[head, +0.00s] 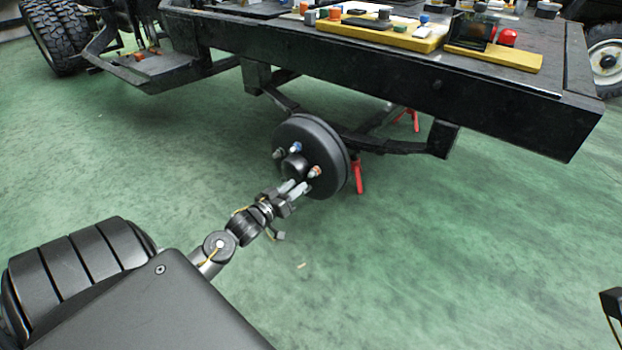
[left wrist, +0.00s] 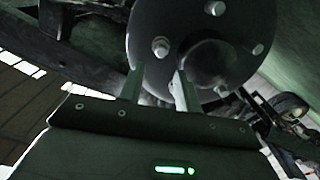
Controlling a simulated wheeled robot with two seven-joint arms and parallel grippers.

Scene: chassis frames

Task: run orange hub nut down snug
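The orange hub nut (head: 315,171) sits on a stud at the lower right of the dark round hub (head: 325,140) in the head view. A blue nut (head: 296,147) and a grey one (head: 278,154) sit on other studs. My left gripper (head: 300,186) is just below and left of the orange nut, in front of the hub. In the left wrist view its two fingers (left wrist: 157,75) stand apart with no nut seen between them. The hub face (left wrist: 180,20) there shows several pale stud ends, colours not clear. My right gripper is not seen.
The hub hangs on an axle under the black chassis frame (head: 400,75). A red stand (head: 359,175) is behind it. Yellow trays (head: 380,32) with small parts lie on top of the frame. The green floor in front is largely clear.

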